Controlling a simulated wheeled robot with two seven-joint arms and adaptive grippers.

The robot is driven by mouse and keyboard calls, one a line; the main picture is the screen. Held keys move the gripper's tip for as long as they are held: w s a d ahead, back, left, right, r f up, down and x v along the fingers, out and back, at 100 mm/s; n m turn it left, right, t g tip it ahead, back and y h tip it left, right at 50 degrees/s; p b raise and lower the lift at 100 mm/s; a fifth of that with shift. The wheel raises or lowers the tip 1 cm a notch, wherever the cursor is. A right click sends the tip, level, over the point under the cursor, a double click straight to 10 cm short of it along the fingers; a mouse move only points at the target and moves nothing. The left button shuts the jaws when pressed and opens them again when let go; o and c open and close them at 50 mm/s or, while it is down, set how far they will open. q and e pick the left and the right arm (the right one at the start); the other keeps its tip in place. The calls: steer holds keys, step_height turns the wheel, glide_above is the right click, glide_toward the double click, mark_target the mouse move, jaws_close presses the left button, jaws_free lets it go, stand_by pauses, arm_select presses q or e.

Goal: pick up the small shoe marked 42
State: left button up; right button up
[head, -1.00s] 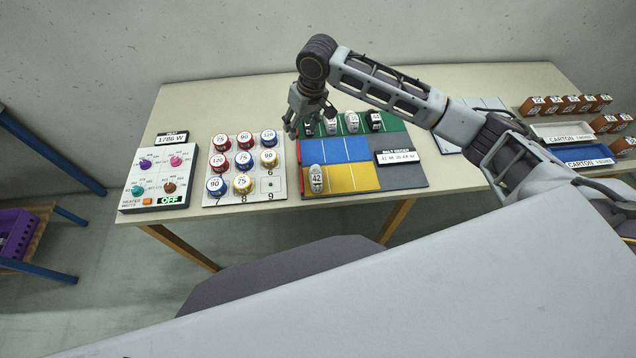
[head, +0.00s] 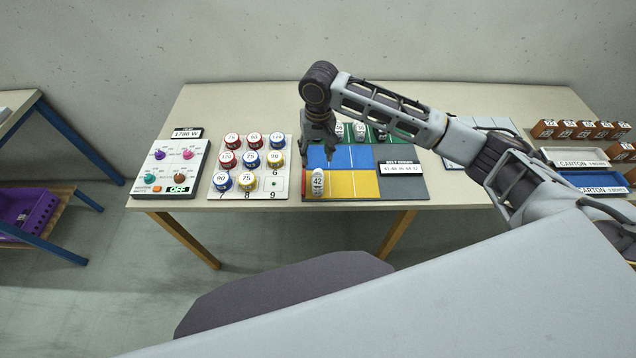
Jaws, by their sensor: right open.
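The small shoe marked 42 (head: 318,184) is pale with a dark 42 on a white patch. It stands at the left end of the yellow strip (head: 352,185) of the coloured board. My right gripper (head: 318,158) is open, pointing down, just behind and above the shoe in the head view. I cannot tell how far apart they are. No shoe shows between its fingers. The gripper covers part of the green and blue strips. My left gripper is not in view.
Other small shoes (head: 359,131) stand on the green strip behind. A panel of numbered cans (head: 248,158) and a knob box (head: 170,167) are at left.

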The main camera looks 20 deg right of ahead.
mark_target(318, 177)
steer(key=shift+s+d+m, duration=0.15)
steer(key=shift+d+m, duration=0.05)
steer(key=shift+m, duration=0.4)
steer(key=shift+s+d+m, duration=0.1)
steer(key=shift+d+m, duration=0.05)
steer(key=shift+m, duration=0.45)
steer(key=shift+f, duration=0.1)
steer(key=shift+f, duration=4.25)
steer(key=shift+f, duration=0.15)
steer(key=shift+a+f+p, duration=0.15)
steer(key=shift+f+p, duration=0.2)
steer(key=shift+f, duration=0.9)
steer(key=shift+a+f+p, duration=0.1)
steer(key=shift+f+p, duration=0.2)
steer(key=shift+f, duration=0.9)
